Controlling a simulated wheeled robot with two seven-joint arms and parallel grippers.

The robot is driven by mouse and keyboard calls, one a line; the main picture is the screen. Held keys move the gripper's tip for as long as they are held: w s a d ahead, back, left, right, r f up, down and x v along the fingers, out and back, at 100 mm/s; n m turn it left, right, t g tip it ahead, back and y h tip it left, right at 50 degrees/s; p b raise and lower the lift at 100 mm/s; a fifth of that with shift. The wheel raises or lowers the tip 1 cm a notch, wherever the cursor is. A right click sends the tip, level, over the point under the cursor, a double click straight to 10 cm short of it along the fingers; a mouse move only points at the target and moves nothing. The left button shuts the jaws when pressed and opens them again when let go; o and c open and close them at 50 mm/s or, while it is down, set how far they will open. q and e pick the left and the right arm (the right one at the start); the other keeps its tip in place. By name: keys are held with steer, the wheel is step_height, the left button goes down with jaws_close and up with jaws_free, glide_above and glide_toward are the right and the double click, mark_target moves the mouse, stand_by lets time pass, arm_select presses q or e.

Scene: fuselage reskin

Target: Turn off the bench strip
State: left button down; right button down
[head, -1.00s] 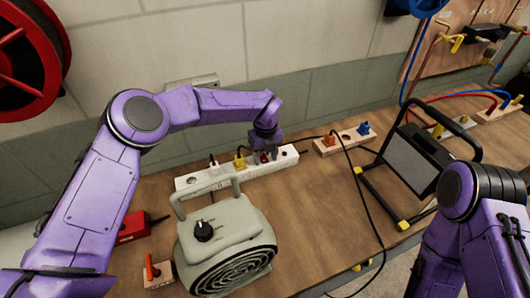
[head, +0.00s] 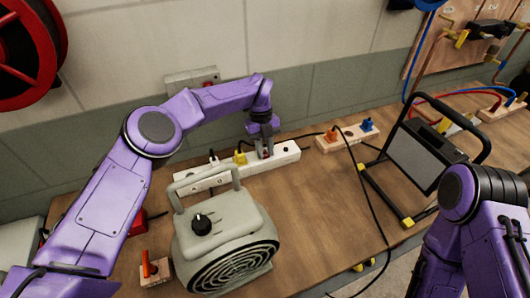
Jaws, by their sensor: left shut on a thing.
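The bench strip (head: 285,154) is a long white power strip lying on the bench near the wall, behind the grey heater. A yellow plug (head: 240,157) and a dark plug at its left part sit in it. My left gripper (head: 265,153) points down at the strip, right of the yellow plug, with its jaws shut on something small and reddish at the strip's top. The jaws hide most of that part, so I cannot tell the switch's position. My right arm (head: 470,220) is at the right edge; its gripper is not in view.
A grey fan heater (head: 222,235) stands in front of the strip. A wooden block with orange and blue plugs (head: 347,137) lies to the right, beside a black-framed work lamp (head: 415,155). Black cables cross the bench. An orange-handled switch block (head: 155,270) is front left.

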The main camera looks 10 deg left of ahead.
mark_target(265, 155)
arm_select(q)
steer(key=c, duration=0.9)
jaws_free()
step_height(265, 155, up, 3)
steer(key=shift+r+b, duration=0.1)
steer(key=shift+b, duration=0.6)
steer(key=s+d+r+b, duration=0.1)
steer(key=s+r+b, duration=0.1)
steer(key=s+r, duration=0.1)
steer(key=s+d+r+b, duration=0.1)
steer(key=s+r+b, duration=0.1)
steer(key=s, duration=0.4)
steer(key=s+r+b, duration=0.3)
steer(key=s+r, duration=0.1)
steer(key=s, duration=0.1)
steer(key=shift+d+r, duration=0.4)
steer(key=shift+w, duration=0.1)
